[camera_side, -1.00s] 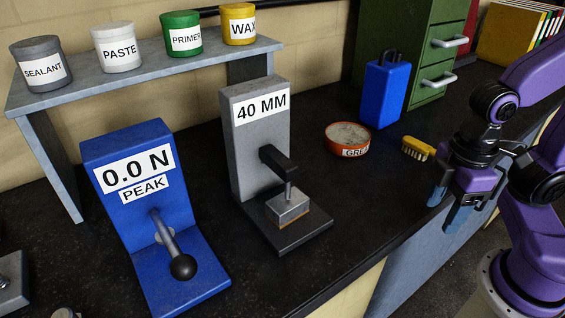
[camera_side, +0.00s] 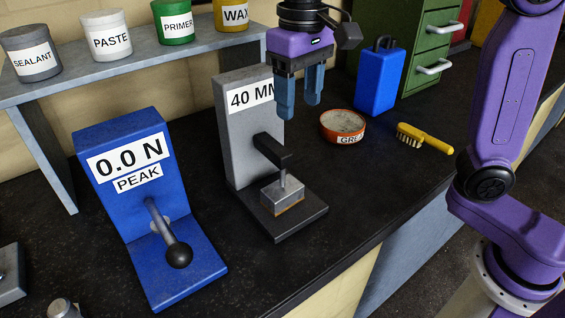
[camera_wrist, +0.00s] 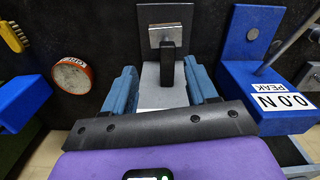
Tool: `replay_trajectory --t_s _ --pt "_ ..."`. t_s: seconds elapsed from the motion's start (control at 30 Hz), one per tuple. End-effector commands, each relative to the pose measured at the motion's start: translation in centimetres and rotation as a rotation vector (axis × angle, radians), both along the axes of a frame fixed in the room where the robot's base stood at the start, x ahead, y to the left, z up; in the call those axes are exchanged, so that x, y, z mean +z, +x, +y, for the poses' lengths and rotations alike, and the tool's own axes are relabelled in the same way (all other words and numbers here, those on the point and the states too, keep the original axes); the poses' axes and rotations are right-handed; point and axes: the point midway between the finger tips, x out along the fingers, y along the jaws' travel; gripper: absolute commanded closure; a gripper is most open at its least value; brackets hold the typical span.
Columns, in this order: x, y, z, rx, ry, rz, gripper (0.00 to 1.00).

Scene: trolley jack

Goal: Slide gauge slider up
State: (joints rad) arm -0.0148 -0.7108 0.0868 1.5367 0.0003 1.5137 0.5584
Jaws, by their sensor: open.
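The grey gauge (camera_side: 238,133) stands upright on its dark base plate, with a "40 MM" label near its top. Its slider (camera_side: 270,152) is a black arm sticking out low on the front, with a thin rod down to a metal block (camera_side: 283,203) on the base. My gripper (camera_side: 299,112) is open and empty, pointing down, level with the gauge's upper part and covering the label's right end. In the wrist view the gauge (camera_wrist: 160,88) lies between my two blue fingers (camera_wrist: 163,90), with the black slider (camera_wrist: 167,62) beyond the fingertips.
A blue force tester (camera_side: 145,200) reading "0.0 N PEAK" with a ball-ended lever stands left of the gauge. A grease tin (camera_side: 343,125), a yellow brush (camera_side: 424,138) and a blue can (camera_side: 381,77) are to the right. A shelf (camera_side: 110,80) with several pots is behind.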

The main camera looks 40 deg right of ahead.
Motion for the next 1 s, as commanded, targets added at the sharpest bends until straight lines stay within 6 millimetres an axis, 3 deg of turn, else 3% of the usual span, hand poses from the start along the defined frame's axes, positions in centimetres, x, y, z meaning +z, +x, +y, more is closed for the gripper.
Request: replay_trajectory --t_s 0.23,0.47,0.67,1.0 --pt "2.0 2.2 1.3 -0.145 -0.002 0.003 0.43" --pt "1.7 2.5 1.4 -0.17 -0.004 0.005 0.43" --pt "-0.9 2.4 1.3 -0.169 -0.007 0.007 0.43" --pt "-7.2 2.4 1.4 -0.166 -0.007 0.007 0.43"
